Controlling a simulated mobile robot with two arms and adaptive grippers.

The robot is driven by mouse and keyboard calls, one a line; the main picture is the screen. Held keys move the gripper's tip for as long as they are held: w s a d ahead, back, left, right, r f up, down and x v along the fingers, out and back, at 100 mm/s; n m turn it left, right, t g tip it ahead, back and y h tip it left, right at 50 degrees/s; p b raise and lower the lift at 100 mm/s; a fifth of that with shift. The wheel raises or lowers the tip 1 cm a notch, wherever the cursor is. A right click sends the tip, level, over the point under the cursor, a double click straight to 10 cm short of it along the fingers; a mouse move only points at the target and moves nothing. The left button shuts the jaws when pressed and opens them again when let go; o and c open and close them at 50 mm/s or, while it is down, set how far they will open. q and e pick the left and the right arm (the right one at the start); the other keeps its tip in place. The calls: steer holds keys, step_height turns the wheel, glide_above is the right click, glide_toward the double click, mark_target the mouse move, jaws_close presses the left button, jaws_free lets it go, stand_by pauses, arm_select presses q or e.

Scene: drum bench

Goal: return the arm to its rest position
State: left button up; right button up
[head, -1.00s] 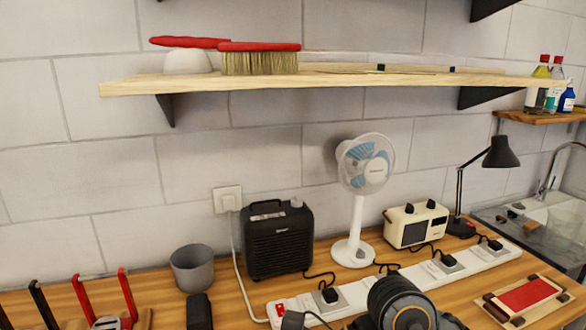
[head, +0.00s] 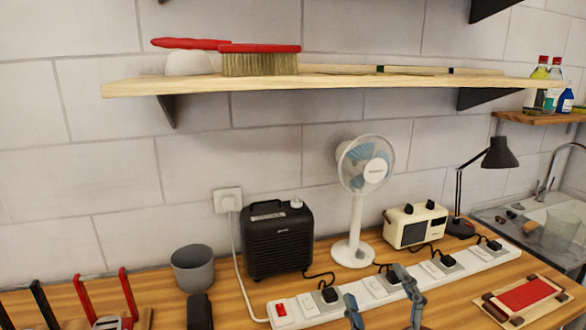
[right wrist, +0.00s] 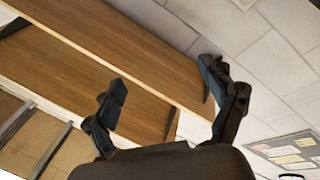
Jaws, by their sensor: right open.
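My right gripper (head: 375,284) shows at the bottom edge of the head view, in front of the white power strip. Its two fingers point up and stand apart, with nothing between them. In the right wrist view the fingers of the right gripper (right wrist: 164,84) are also spread and empty, with wooden boards and the tiled wall beyond them. The rest of the right arm is below the head picture. My left gripper is not in view.
The power strip (head: 296,312) lies on the wooden bench. A fan (head: 357,205), black heater (head: 278,240), cream radio (head: 414,225), lamp (head: 501,153) and grey cup (head: 193,270) stand behind or beside it. A shelf (head: 340,83) with a red brush (head: 260,60) hangs above.

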steer(key=s+d+f+m+g+h, duration=0.1)
steer(key=d+f+m+g+h, duration=0.15)
steer(key=f, duration=0.35)
steer(key=s+d+f+m+g+h, duration=0.1)
steer(key=d+f+m+g+h, duration=0.15)
steer(key=f, duration=0.45)
steer(key=s+d+f+m+g+y, duration=0.15)
steer(key=s+f+m+g, duration=0.25)
steer(key=s+f+g, duration=1.3)
steer(key=s+f+t, duration=0.2)
steer(key=s+f, duration=0.1)
steer(key=f, duration=1.1)
steer(key=s+f+t, duration=0.1)
steer(key=s+f, duration=0.1)
steer(key=f, duration=1.2)
steer(key=s+d+f, duration=0.1)
steer(key=s+f, duration=0.7)
steer(key=s+d+f+g, duration=0.1)
steer(key=s+d+f, duration=0.1)
steer(key=s+f, duration=0.6)
steer(key=shift+s+d+f, duration=0.2)
steer(key=shift+s+d, duration=0.05)
steer(key=shift+s, duration=0.35)
steer(key=shift+h, duration=0.25)
